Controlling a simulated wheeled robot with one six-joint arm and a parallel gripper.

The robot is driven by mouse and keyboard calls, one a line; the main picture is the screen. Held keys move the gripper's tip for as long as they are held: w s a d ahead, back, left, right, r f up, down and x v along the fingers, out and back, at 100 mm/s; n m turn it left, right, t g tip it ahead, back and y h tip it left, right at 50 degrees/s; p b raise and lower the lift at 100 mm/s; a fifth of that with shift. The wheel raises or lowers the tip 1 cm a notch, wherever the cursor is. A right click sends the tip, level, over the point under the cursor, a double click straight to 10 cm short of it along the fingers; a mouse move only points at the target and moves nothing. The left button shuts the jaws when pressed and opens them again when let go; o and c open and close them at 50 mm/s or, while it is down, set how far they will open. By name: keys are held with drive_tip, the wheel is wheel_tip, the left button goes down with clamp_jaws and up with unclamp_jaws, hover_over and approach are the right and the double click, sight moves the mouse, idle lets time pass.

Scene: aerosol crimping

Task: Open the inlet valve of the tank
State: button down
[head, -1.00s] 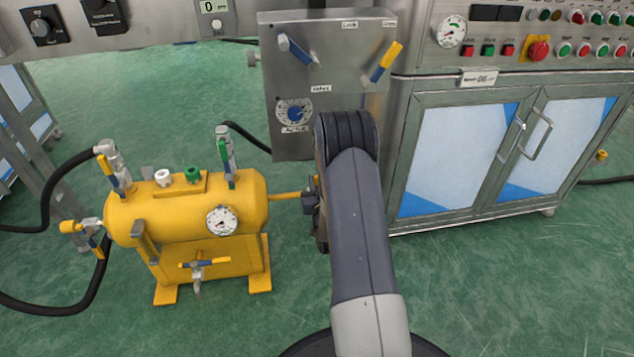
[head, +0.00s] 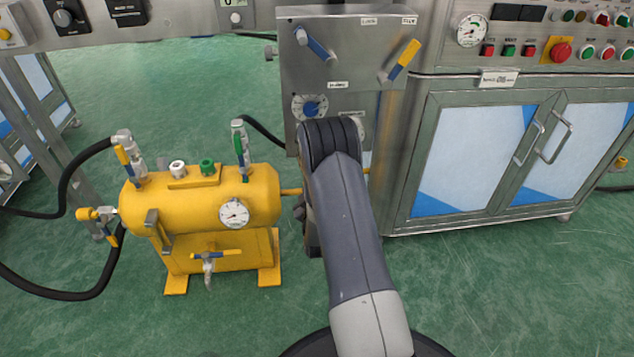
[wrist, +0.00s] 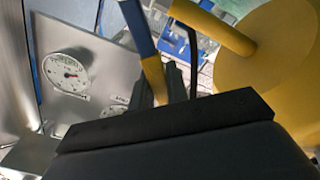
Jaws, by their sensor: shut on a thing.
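The yellow tank (head: 195,205) stands on the green floor at the left in the head view, and its rounded end (wrist: 270,50) shows at the right in the wrist view. A yellow pipe (head: 290,192) leaves its right end and runs behind my arm. In the wrist view a lever (wrist: 140,30) with a blue and a yellow part reaches down between the dark fingers of my gripper (wrist: 161,88), which is shut on it. This looks like the inlet valve lever; its valve body is hidden. In the head view my arm hides the gripper and lever.
A steel panel (head: 350,85) with levers and a dial stands behind my arm. A steel cabinet (head: 480,165) is at the right. Other lever valves, a gauge (head: 234,213) and black hoses (head: 75,165) are on the tank's top, front and left. Floor in front is clear.

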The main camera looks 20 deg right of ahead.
wheel_tip(320, 180, down, 7)
drive_tip(key=a+n, duration=0.3)
drive_tip(key=n, duration=0.6)
drive_tip(key=shift+w+n, duration=0.35)
drive_tip(key=shift+n, duration=0.05)
drive_tip(key=c, duration=1.4)
unclamp_jaws()
drive_tip(key=shift+r, duration=0.1)
drive_tip(key=p+v, duration=0.3)
drive_tip(key=v, duration=0.7)
drive_tip(key=shift+s, duration=0.35)
